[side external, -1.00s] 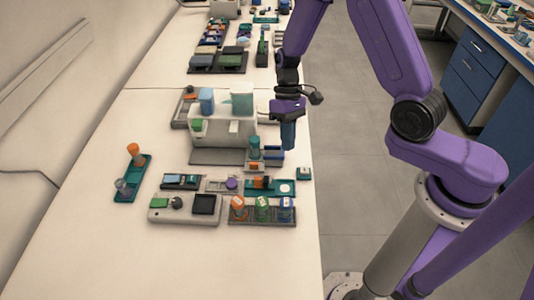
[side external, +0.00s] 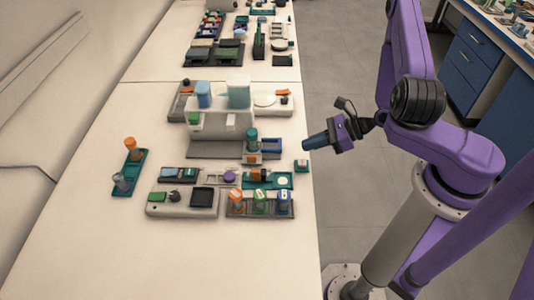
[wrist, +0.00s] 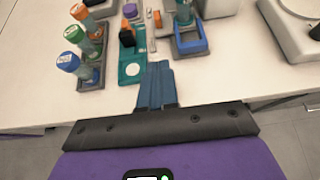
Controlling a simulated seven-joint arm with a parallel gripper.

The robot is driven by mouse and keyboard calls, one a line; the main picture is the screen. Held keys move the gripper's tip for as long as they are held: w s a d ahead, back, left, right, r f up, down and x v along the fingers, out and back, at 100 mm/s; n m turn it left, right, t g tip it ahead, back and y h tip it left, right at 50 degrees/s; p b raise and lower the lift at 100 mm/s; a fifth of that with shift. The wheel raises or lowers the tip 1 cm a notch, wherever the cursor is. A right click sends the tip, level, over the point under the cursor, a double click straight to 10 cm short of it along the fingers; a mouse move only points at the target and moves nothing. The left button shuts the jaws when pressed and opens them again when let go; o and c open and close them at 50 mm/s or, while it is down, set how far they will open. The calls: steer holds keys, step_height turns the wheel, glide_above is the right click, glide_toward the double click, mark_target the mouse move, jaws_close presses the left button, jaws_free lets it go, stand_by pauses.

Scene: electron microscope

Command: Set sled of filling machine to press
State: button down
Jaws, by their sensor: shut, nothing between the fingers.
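The filling machine (side external: 220,128) is a pale grey body on the table with a blue and a green container on top. At its front right is what looks like its sled, a blue-edged tray (side external: 271,146) with a teal-capped bottle (side external: 251,137) standing by it. In the wrist view the blue tray (wrist: 190,45) is ahead and right of the fingertips, with a bottle on it. My gripper (side external: 306,145) is shut and empty, held off the table's right edge, pointing left toward the tray and apart from it. Its closed blue fingers (wrist: 157,70) show in the wrist view.
A rack with orange, green and blue capped vials (side external: 259,208) stands in front of the machine. The table's front is bare.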

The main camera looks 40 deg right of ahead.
glide_toward(256, 158)
steer(key=f, duration=0.1)
steer(key=a+f, duration=0.1)
steer(key=w+f, duration=0.1)
steer(key=shift+a+f, duration=0.15)
steer(key=shift+f, duration=0.05)
steer(key=shift+w+a, duration=0.8)
steer(key=shift+w, duration=0.05)
steer(key=shift+w+a, duration=0.5)
steer(key=shift+w, duration=0.05)
steer(key=w+a, duration=0.6)
steer(key=shift+s+d, duration=0.1)
